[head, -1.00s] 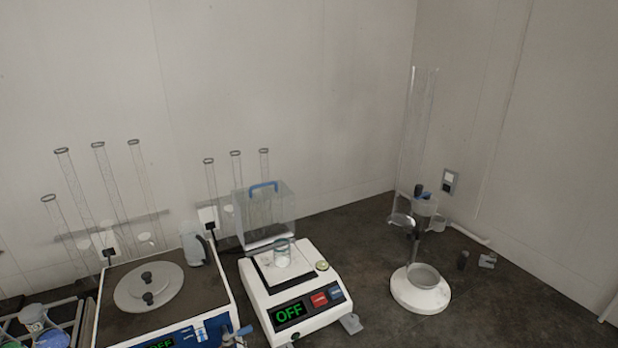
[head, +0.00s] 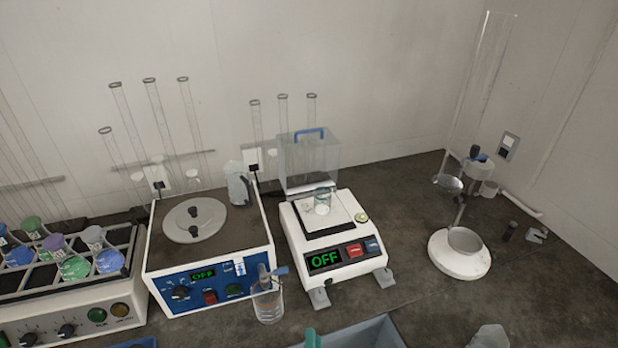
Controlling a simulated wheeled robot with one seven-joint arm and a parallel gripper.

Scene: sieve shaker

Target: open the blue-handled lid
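The lid (head: 291,168) is a clear box-shaped cover with a blue handle (head: 309,131) on its upper edge. It stands raised at the back of a white balance (head: 345,268) whose display reads OFF. The pan area (head: 345,213) in front of the lid is uncovered, and a small glass beaker (head: 322,204) stands on it. My gripper is not in view, and nothing touches the lid.
A blue-fronted white device (head: 165,262) is left of the balance, with a glass of liquid (head: 268,306) before it. A flask shaker (head: 60,300) is far left. A white-based stand (head: 458,262) is right. A grey-blue tray (head: 375,333) lies in front.

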